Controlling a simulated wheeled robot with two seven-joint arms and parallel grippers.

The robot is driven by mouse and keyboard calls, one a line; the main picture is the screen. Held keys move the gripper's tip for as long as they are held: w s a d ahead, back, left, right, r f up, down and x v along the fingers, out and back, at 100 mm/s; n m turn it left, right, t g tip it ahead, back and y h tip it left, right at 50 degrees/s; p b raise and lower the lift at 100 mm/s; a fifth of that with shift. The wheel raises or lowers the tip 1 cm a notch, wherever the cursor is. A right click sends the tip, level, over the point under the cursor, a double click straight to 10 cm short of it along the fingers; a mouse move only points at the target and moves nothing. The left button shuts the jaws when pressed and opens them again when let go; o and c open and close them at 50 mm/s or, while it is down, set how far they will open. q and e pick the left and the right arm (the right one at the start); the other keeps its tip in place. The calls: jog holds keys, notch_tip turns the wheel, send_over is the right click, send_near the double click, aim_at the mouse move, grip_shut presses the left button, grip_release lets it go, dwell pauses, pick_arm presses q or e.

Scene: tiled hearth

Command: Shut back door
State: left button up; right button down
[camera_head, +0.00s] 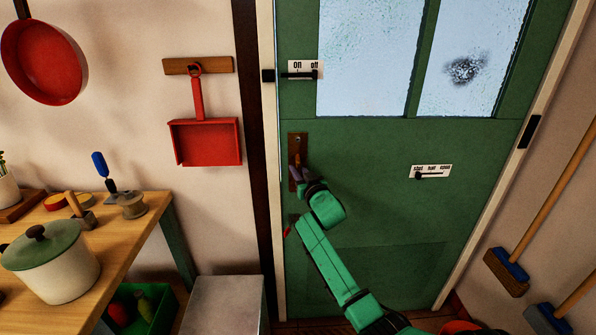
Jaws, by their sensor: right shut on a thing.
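The green back door (390,150) has two frosted panes at the top and stands in its pale frame. Its left edge lies close along the left jamb; I cannot tell if it is latched. A brown handle plate (297,142) is near that left edge. My right gripper (298,172) is at the handle, shut on it, and hides much of it. My green right arm reaches up from the bottom. My left gripper is not in view.
A wooden table (135,230) with a lidded pot (55,270) stands at the left. A grey box (222,305) is on the floor left of the door. A broom (508,270) leans at the right. A red dustpan (205,142) hangs on the wall.

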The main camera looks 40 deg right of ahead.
jog(key=c, duration=0.8)
grip_release()
jog(key=shift+s, duration=0.1)
jog(key=v, duration=1.4)
jog(key=shift+s+b, duration=0.2)
jog(key=shift+b, duration=0.25)
jog(key=shift+a+f, duration=0.1)
jog(key=shift+f, duration=0.05)
